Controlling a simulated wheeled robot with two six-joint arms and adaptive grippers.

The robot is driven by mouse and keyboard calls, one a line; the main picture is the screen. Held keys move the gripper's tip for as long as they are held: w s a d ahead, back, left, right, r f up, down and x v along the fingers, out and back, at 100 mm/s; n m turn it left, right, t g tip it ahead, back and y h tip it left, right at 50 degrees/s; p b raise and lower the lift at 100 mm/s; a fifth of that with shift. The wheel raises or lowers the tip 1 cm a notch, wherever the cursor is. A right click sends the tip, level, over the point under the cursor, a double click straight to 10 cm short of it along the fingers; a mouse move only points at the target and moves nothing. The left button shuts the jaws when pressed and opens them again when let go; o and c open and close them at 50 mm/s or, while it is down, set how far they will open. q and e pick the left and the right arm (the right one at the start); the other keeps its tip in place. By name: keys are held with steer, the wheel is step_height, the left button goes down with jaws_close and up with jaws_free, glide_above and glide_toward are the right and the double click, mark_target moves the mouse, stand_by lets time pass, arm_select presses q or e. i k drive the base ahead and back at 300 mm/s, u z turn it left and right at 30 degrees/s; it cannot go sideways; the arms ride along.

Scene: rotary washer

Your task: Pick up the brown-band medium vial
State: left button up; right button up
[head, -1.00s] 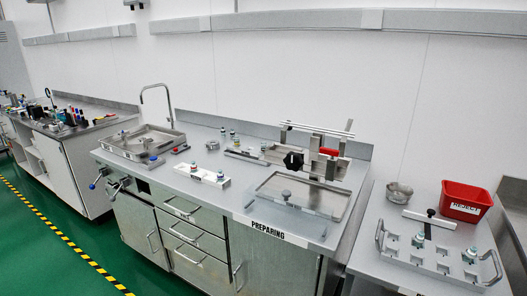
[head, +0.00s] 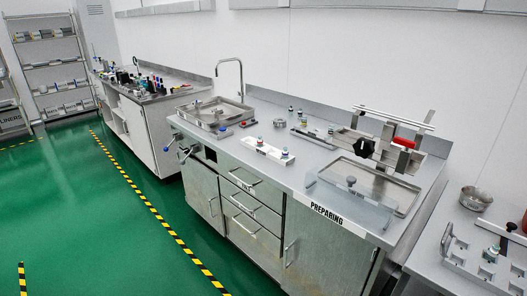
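Several small vials show in the head view, too small for me to tell which has a brown band. A vial (head: 285,154) stands at the right end of a white rack (head: 270,151) on the counter, and a smaller one (head: 260,142) at its left part. Two small vials stand further back, one at left (head: 291,111) and one at right (head: 300,114). Another vial (head: 491,254) stands in the metal rack at the lower right. Neither of my grippers is in view.
The counter (head: 316,160) marked "PREPARING" holds a sink (head: 213,114) with a tall faucet and a metal fixture with a tray (head: 372,184). A steel bowl (head: 475,198) is at right. A cluttered bench (head: 150,95) and shelves (head: 50,65) stand at left. Green floor is open at left.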

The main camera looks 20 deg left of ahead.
mark_target(331, 130)
steer(key=u, duration=0.4)
steer(key=k, duration=0.45)
steer(key=u, duration=0.75)
steer(key=i, duration=1.5)
steer(key=z, duration=0.8)
